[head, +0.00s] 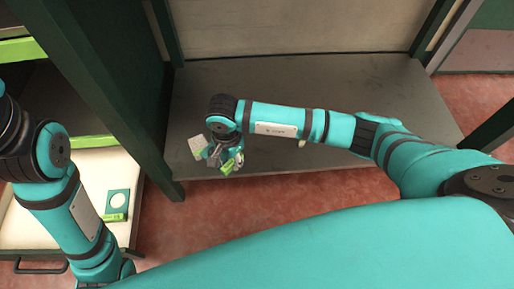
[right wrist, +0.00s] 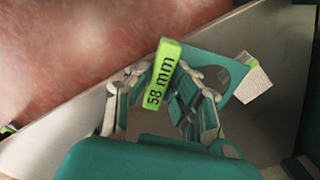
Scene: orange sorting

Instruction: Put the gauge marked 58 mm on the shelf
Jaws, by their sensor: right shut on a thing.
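The gauge marked 58 mm (right wrist: 162,76) is a teal plate with a round hole and a green label strip whose print reads "58 mm" in the right wrist view. My right gripper (head: 225,156) is shut on it, and the green strip (head: 232,164) shows just below the fingers in the head view. The gripper and gauge are over the left front part of the grey shelf (head: 330,95), near its front edge. I cannot tell whether the gauge touches the shelf. My left arm shows at the left, but its gripper is out of view.
A pale block with a green edge (head: 198,146) is beside my right gripper; it also shows in the wrist view (right wrist: 253,78). A small green-and-white piece (head: 302,143) is at the shelf's front edge. Another teal gauge (head: 117,200) lies in the open drawer. A dark post stands left of the shelf.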

